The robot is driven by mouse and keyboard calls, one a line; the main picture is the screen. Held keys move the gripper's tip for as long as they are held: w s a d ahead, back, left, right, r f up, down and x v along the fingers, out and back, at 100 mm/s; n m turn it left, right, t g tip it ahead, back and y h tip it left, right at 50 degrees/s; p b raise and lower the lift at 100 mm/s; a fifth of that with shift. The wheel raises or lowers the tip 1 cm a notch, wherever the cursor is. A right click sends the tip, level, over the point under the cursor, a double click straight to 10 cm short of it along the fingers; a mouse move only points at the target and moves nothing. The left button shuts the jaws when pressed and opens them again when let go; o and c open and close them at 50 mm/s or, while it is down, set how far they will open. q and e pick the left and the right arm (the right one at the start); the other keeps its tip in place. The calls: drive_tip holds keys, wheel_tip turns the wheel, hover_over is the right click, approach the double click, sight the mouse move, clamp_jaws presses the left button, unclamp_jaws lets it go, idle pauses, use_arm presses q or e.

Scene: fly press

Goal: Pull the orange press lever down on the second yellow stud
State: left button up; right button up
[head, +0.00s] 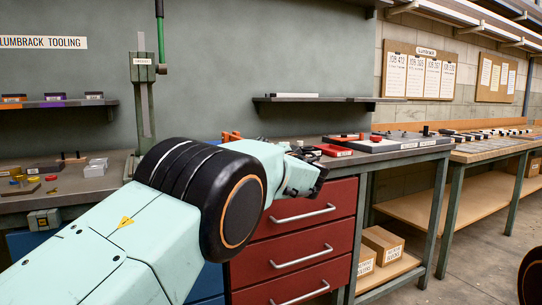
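A grey-green press-like column (145,100) with a small label stands on the bench at left. A rod with a green handle (161,40) rises beside its top. A small orange piece (231,136) shows just above my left arm; I cannot tell whether it is the press lever. My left arm crosses the middle and hides much of the bench behind it. My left gripper (306,176) is in front of the bench edge, above the red drawers; its finger opening cannot be made out. No yellow stud can be identified. My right gripper is out of view.
Small yellow and red parts (50,178) and grey blocks (96,168) lie on the bench at left. Red drawers (301,240) are below my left gripper. A red-and-white item (370,145) lies on the bench at right. Cardboard boxes (382,244) sit underneath.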

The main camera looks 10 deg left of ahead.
use_arm(q)
drive_tip(key=v, duration=0.3)
drive_tip(key=shift+s, duration=0.15)
idle(0.3)
